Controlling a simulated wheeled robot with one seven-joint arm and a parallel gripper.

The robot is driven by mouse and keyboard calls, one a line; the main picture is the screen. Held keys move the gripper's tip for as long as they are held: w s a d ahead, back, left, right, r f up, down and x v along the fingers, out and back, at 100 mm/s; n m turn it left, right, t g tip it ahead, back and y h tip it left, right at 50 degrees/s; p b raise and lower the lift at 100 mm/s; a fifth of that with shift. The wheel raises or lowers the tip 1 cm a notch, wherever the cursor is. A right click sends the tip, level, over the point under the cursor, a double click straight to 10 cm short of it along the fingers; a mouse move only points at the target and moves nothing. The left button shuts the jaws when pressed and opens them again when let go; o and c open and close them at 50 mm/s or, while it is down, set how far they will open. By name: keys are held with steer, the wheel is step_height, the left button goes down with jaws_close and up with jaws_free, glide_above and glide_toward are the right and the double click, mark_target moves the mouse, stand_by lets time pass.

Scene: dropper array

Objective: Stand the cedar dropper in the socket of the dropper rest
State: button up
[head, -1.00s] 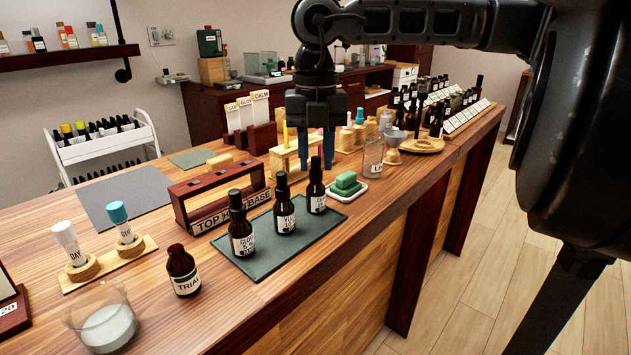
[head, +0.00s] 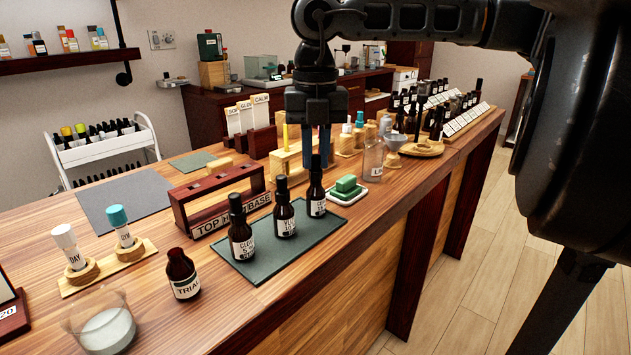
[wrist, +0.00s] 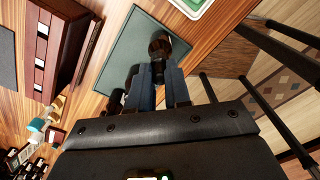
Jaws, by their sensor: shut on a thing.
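My gripper (head: 317,163) points down over the farthest of three dark bottles on the green mat (head: 262,262). Its blue fingers are shut on the black dropper top (head: 316,174) of that bottle (head: 316,200), which stands upright. In the wrist view the dark top (wrist: 160,45) shows at the fingertips. That bottle's label is too small to read, so I cannot tell from it whether this is the cedar dropper. A dark red rack (head: 187,205) marked TOP, HEART and BASE stands to the left. I cannot tell which item is the dropper rest.
Two more dropper bottles, one (head: 284,215) and another (head: 241,240), stand close by on the mat. A green soap in a white dish (head: 346,197) is just right. A TRIAL bottle (head: 183,280) and a glass jar (head: 102,325) are in front. The counter edge is near.

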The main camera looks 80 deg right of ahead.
steer(key=shift+r, duration=0.1)
steer(key=shift+r+p, duration=1.7)
steer(key=shift+r, duration=2.4)
